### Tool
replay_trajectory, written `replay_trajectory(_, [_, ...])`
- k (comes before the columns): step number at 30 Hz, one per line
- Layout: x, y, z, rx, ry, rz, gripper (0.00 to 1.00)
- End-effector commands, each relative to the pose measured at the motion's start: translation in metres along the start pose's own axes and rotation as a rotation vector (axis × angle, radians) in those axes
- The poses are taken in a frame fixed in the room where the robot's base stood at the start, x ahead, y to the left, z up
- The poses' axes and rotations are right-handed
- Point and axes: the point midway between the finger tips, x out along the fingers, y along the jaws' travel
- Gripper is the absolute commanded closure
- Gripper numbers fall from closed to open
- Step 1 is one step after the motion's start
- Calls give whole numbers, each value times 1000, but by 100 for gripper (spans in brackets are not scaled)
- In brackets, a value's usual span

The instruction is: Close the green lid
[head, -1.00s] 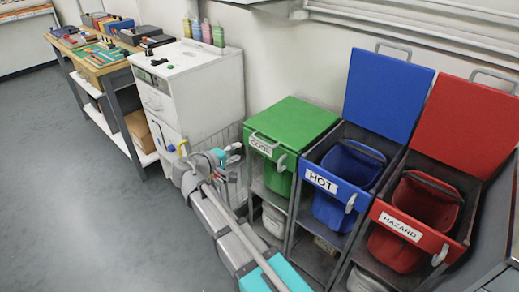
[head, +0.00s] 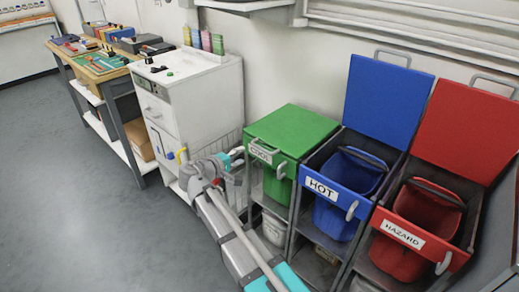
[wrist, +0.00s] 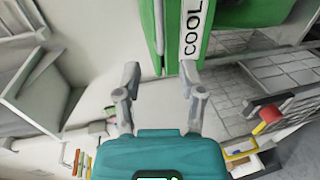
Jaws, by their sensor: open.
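The green lid (head: 293,130) lies flat and shut on top of the bin labelled COOL (head: 262,152). The bin's green front with the COOL label also shows at the top of the wrist view (wrist: 190,30). My gripper (head: 236,158) is just left of the bin's front in the head view. In the wrist view my gripper (wrist: 160,82) has its two fingers apart with nothing between them, near the green front. I cannot tell whether a finger touches it.
The blue HOT bin (head: 322,188) and the red HAZARD bin (head: 405,238) stand to the right with their lids raised. A white cabinet (head: 205,100) stands close to the left of the green bin. The floor (head: 80,220) at the left is clear.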

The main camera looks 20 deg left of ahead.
Motion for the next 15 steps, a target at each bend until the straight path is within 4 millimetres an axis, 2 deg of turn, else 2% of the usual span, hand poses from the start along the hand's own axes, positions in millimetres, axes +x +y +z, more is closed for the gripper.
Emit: replay_trajectory(15, [78,-1,0,0,-2,0,49])
